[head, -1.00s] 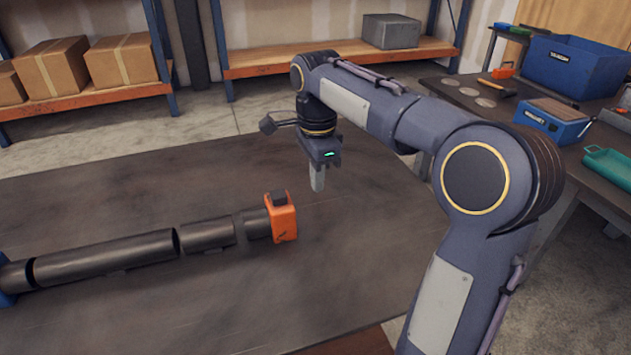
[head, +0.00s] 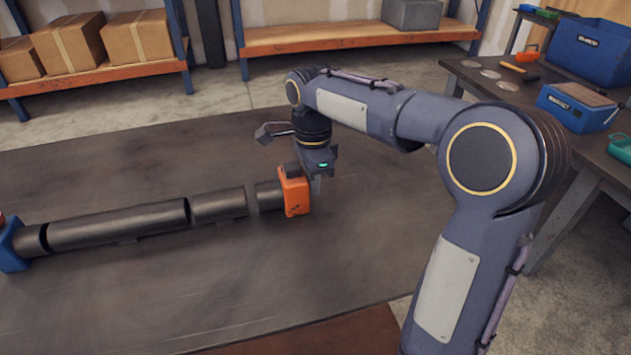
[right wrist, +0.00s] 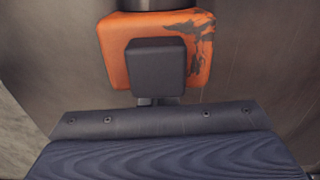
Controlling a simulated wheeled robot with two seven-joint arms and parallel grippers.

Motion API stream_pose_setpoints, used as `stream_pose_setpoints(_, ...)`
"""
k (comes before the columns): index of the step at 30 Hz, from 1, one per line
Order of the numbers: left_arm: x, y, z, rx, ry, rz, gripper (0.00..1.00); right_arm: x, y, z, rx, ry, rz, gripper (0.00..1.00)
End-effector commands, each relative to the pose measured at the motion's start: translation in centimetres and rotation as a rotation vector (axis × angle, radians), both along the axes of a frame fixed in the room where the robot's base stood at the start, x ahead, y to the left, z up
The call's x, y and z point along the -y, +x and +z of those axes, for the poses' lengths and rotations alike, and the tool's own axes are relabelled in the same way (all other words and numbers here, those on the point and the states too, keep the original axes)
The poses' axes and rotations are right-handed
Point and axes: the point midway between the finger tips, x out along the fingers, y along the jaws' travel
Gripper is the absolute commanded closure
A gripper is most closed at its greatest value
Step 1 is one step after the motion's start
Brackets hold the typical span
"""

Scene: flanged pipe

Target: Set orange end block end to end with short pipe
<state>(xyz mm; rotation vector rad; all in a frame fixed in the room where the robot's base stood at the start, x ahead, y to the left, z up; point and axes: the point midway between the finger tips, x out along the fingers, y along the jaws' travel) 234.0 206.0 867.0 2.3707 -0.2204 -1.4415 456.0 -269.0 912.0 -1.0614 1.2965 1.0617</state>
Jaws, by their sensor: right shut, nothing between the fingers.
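The orange end block (head: 294,195), with a dark pipe stub on its left and a dark piece on top, sits at the right end of a row on the table. The short dark pipe (head: 219,205) lies to its left, roughly in line. My right gripper (head: 317,186) is shut and empty, pointing down close beside the block's right side; contact is unclear. In the right wrist view the orange block (right wrist: 115,48) is ahead, partly hidden by a dark square shape. My left gripper is out of view.
A longer dark pipe (head: 118,224) continues the row leftward to a blue end block (head: 12,245). The table (head: 250,275) is clear in front of and behind the row. A side bench at right holds a blue bin (head: 590,52) and tools. Shelves stand behind.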

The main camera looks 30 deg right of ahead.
Motion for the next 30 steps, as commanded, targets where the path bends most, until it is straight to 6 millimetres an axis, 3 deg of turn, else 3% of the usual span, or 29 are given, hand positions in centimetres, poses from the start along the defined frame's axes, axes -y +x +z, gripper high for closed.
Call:
stream_pose_setpoints(7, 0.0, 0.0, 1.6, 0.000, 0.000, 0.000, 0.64, -1.9, 0.4, 0.3, -0.001, 0.000, 0.004, 1.00)
stream_pose_setpoints(17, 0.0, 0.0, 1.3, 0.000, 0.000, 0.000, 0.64, -1.7, 0.4, 0.0, 0.000, 0.001, 0.000, 1.00)
stream_pose_setpoints(20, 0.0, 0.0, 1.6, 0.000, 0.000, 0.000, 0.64, -1.1, 0.4, 0.1, 0.000, 0.001, 0.000, 1.00)
stream_pose_setpoints(26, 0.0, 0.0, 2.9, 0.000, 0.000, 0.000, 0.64, 2.1, 0.5, 0.3, -0.003, 0.001, 0.000, 1.00)
stream_pose_setpoints(30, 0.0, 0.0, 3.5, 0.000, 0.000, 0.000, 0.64, 1.7, 0.7, 4.0, 0.005, 0.001, 0.008, 1.00)
